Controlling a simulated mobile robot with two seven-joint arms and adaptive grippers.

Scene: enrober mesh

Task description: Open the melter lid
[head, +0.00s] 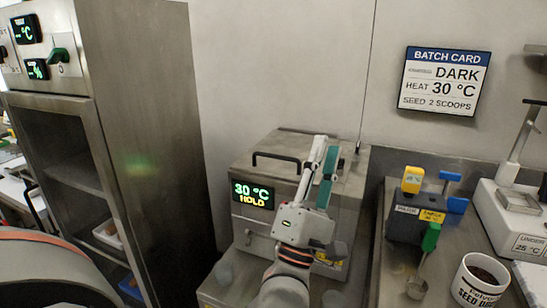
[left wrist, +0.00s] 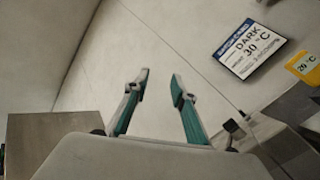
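The melter (head: 250,225) is a steel box with a display reading 30 °C HOLD. Its lid (head: 300,144) lies shut on top, with a black bar handle (head: 276,157) at its left front. My left gripper (head: 325,160) is above the right part of the melter, to the right of the handle, and hides part of the lid. In the left wrist view its two teal-padded fingers (left wrist: 160,85) stand apart with nothing between them. The handle is not between the fingers. My right gripper is not in view.
A tall steel cabinet (head: 150,130) stands left of the melter. To the right are a dark block with yellow, blue and green handles (head: 405,222), a white mug of seed (head: 480,280) and a white scale (head: 510,215). A batch card (head: 444,82) hangs on the back wall.

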